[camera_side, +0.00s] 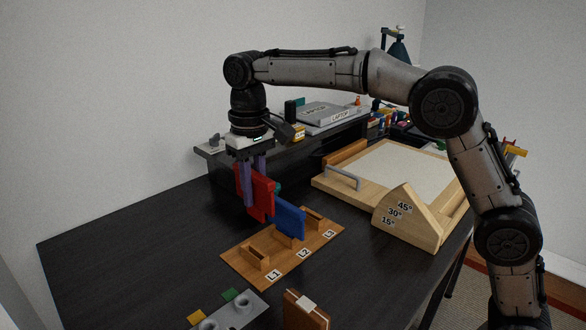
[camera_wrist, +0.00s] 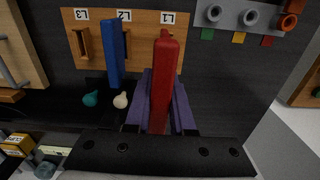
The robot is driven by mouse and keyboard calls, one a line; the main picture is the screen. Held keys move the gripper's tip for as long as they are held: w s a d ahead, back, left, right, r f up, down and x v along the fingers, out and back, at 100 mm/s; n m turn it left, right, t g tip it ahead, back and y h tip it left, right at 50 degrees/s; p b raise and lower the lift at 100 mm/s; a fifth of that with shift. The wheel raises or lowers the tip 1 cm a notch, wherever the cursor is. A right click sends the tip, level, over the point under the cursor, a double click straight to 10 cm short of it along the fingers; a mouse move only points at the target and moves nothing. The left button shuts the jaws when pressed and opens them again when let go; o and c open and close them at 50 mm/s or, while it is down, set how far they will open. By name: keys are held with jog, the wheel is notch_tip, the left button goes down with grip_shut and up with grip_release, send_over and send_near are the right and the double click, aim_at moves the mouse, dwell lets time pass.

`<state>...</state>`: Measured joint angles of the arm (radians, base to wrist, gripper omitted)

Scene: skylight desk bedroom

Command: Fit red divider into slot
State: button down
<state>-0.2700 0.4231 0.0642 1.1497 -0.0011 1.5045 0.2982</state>
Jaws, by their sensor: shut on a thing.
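My gripper (camera_side: 254,178) is shut on the red divider (camera_side: 267,199), a flat upright panel. I hold it above the desk, at the far side of the wooden slot board (camera_side: 240,258). In the wrist view the red divider (camera_wrist: 166,75) stands between my fingers (camera_wrist: 160,105), with its far end over the L1 area, hiding most of the L1 slot. A blue divider (camera_side: 291,219) stands upright at the L2 slot; it also shows in the wrist view (camera_wrist: 112,52). The L1 slot (camera_side: 255,262) and L3 slot (camera_side: 313,218) look empty in the side view.
A grey peg rail (camera_side: 240,309) lies at the near edge. A wooden angle block (camera_side: 408,219) and a wooden case (camera_side: 393,165) stand to the right. A raised shelf with laptops (camera_side: 328,112) is behind. Teal (camera_wrist: 90,99) and cream (camera_wrist: 121,100) knobs lie near the blue divider. The left desk is clear.

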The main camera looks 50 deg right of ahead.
jog(key=shift+s+a+f, duration=0.1)
jog(key=shift+a+f, duration=0.3)
jog(key=shift+a, duration=0.2)
jog(key=shift+f, duration=0.15)
jog(key=shift+f, duration=2.75)
jog(key=shift+f, duration=1.9)
jog(key=c, duration=0.7)
grip_release()
